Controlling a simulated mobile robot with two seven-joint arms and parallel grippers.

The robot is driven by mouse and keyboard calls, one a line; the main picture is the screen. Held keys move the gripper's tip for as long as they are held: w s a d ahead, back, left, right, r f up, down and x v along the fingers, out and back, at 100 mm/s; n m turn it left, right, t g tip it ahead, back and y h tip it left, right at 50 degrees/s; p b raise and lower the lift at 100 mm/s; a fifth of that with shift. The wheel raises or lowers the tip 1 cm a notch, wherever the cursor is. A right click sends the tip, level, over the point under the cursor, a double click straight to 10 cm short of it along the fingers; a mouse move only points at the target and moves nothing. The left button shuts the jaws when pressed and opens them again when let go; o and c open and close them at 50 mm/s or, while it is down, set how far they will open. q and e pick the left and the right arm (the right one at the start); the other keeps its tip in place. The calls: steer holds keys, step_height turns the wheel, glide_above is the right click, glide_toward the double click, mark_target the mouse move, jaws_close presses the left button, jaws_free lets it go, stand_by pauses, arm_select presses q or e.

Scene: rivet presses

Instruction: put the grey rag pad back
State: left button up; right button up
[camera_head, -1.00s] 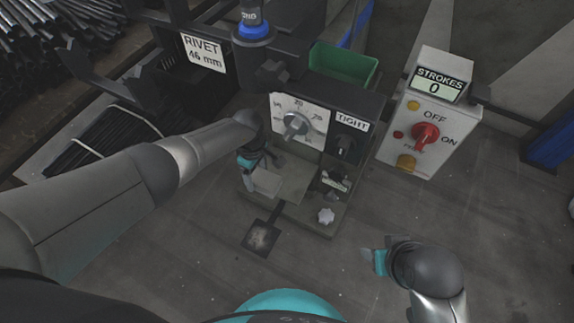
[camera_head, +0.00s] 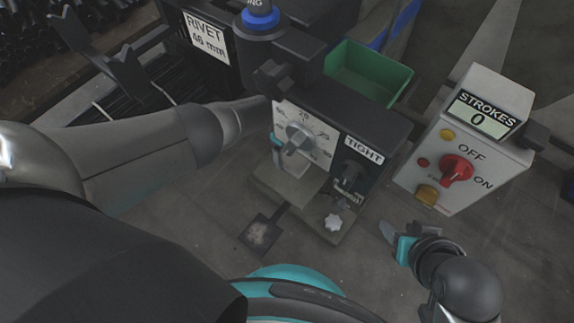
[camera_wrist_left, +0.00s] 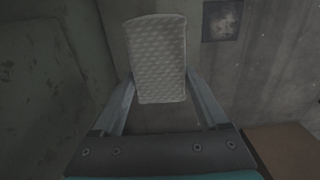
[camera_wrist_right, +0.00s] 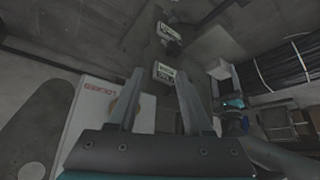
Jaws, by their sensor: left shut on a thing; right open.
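The grey rag pad (camera_wrist_left: 157,55), a pale textured block, stands between the fingers of my left gripper (camera_wrist_left: 158,85) in the left wrist view. The gripper is shut on it. In the head view my left arm reaches to the front of the press, and a pale piece, likely the pad (camera_head: 290,165), shows just below the dial. My left fingers are mostly hidden there. A dark square with a pale worn centre (camera_head: 262,234) lies on the surface in front of the press; it also shows in the left wrist view (camera_wrist_left: 222,20). My right gripper (camera_wrist_right: 157,95) is open and empty.
A STROKES control box (camera_head: 465,145) with a red switch stands right. My right gripper (camera_head: 388,233) is near the box's front. Floor between is clear.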

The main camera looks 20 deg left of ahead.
mark_target(286, 160)
arm_select(q)
step_height(286, 160, down, 2)
steer(key=shift+f+b, duration=0.15)
steer(key=shift+b, duration=0.65)
steer(key=shift+w+f, duration=0.1)
steer(key=shift+f, duration=0.2)
steer(key=shift+f+b, duration=0.75)
steer(key=shift+b, duration=0.15)
steer(key=shift+f+b, duration=0.55)
steer(key=shift+f, duration=0.05)
steer(key=shift+f+b, duration=0.3)
steer(key=shift+f, duration=0.15)
arm_select(e)
steer(key=w+a+r+t+y, duration=0.3)
steer(key=a+t+y, duration=0.2)
steer(key=a+t, duration=0.4)
steer(key=shift+m+t, duration=0.3)
steer(key=shift+t, duration=0.1)
steer(key=shift+a, duration=0.1)
arm_select(q)
steer(key=o, duration=1.1)
